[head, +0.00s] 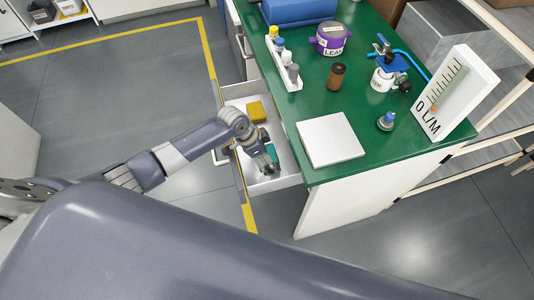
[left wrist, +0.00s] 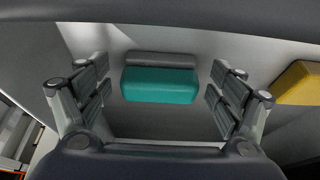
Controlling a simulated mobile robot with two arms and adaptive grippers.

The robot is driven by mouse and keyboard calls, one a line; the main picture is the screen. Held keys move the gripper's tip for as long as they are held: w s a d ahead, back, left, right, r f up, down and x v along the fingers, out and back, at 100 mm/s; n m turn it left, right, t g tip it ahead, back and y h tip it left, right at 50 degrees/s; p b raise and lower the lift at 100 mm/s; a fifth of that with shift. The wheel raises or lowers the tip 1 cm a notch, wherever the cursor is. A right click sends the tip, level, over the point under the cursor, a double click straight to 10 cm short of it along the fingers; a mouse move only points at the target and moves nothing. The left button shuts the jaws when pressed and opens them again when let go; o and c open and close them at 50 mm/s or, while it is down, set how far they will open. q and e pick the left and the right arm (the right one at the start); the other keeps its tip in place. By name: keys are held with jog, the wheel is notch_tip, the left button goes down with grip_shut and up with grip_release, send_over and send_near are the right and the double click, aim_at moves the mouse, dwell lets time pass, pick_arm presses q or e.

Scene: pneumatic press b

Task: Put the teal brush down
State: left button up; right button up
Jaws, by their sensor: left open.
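The teal brush (left wrist: 160,86) lies in an open white drawer, between the spread fingers of my left gripper and apart from them in the left wrist view. It has a teal block with a grey strip along its far side. My left gripper (left wrist: 160,95) is open and empty around it. In the head view, my left gripper (head: 268,170) reaches down into the drawer (head: 288,182), and the brush (head: 272,152) shows partly behind it. My right gripper is not in view.
A yellow block (head: 256,111) lies farther back in the drawer; it also shows in the left wrist view (left wrist: 300,83). The green bench (head: 330,105) beside the drawer carries a white plate (head: 330,140), a bottle rack (head: 284,66) and a brown jar (head: 336,76).

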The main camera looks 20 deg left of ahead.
pick_arm(q)
jog(key=shift+r, duration=0.35)
jog(key=v, duration=1.1)
jog(key=shift+r, duration=0.3)
jog(key=shift+s+a+f, duration=0.1)
jog(key=shift+s, duration=0.1)
